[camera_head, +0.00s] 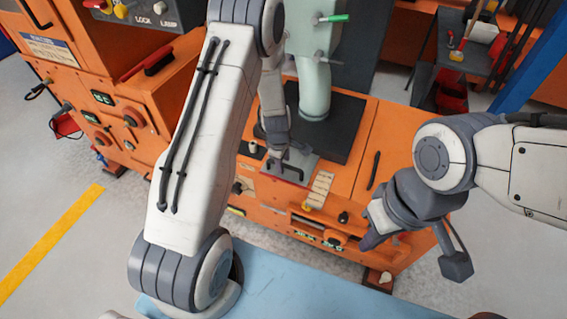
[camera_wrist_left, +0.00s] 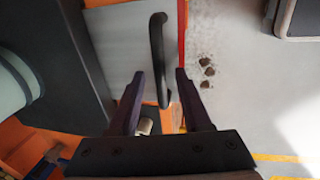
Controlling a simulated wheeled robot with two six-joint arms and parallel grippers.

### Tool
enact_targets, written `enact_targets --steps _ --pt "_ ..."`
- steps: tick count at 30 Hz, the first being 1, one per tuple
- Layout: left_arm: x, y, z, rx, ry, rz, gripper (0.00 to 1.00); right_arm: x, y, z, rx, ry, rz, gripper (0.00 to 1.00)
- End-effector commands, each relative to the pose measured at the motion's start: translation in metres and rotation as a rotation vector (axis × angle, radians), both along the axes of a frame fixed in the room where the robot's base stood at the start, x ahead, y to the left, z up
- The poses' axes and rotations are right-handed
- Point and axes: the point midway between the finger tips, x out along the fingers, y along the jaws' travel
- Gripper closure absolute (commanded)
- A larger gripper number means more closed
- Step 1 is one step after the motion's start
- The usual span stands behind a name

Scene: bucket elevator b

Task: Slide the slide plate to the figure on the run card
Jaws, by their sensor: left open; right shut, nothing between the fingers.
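The slide plate (camera_head: 301,171) is a flat grey plate with a black bar handle (camera_head: 291,167), on the orange machine below the pale green column. In the left wrist view the plate (camera_wrist_left: 115,45) fills the upper middle, and its handle (camera_wrist_left: 158,50) runs lengthwise. My left gripper (camera_head: 280,157) is at the plate; in its wrist view its open fingers (camera_wrist_left: 159,74) stand either side of the handle, with gaps showing. My right gripper (camera_head: 371,239) is shut and empty, in front of the machine at right. A beige marked strip (camera_head: 319,190) lies right of the plate; its figures are unreadable.
A dark block (camera_head: 340,125) carries the green column (camera_head: 314,85) behind the plate. Another black handle (camera_head: 374,170) is on the orange top at right. Knobs and small displays line the machine's front. A blue surface (camera_head: 290,290) lies in the foreground.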

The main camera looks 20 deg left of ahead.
Motion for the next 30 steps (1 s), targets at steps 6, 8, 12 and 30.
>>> enact_targets --steps 6,8,12,30 --pt "-0.0002 0.0 0.0004 0.0 0.0 0.0 0.94 0.0001 0.0 0.0004 0.0 0.0 0.0 1.0" --pt "-0.0003 0.0 0.0004 0.0 0.0 0.0 1.0 0.0001 0.0 0.0004 0.0 0.0 0.0 1.0" --pt "-0.0003 0.0001 0.0005 0.0 0.0 0.0 1.0 0.0001 0.0 0.0003 0.0 0.0 0.0 1.0" --pt "-0.0006 0.0002 0.0004 0.0 0.001 0.001 1.0 0.0 0.0 0.0003 0.0 0.0 0.0 1.0"
